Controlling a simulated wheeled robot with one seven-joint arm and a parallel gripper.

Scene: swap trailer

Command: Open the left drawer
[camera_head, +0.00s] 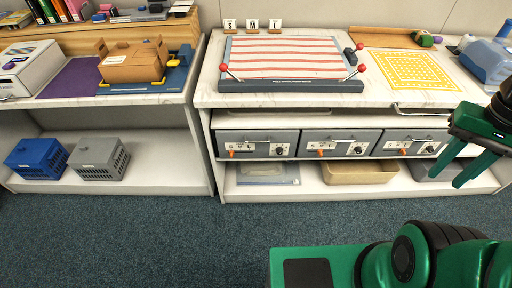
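The left drawer (256,135) is a grey box front in the shelf under the marble counter. It has a pale metal plate with a bar-like fitting, an orange part at its lower left and a dark knob at its right. It looks closed. The middle drawer (343,134) and the right drawer (405,135) look alike and also appear closed. My gripper (449,181) is at the right edge of the view, its two green fingers pointing down and apart. It is open and empty, in front of the right drawer's right side and well right of the left drawer.
A lower shelf holds a flat clear box (267,173), a beige bin (360,173) and a grey bin. A striped board (290,85) with red-knobbed levers sits on the counter. Blue (37,158) and grey (99,157) crates stand at left. The carpet (150,235) in front is clear.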

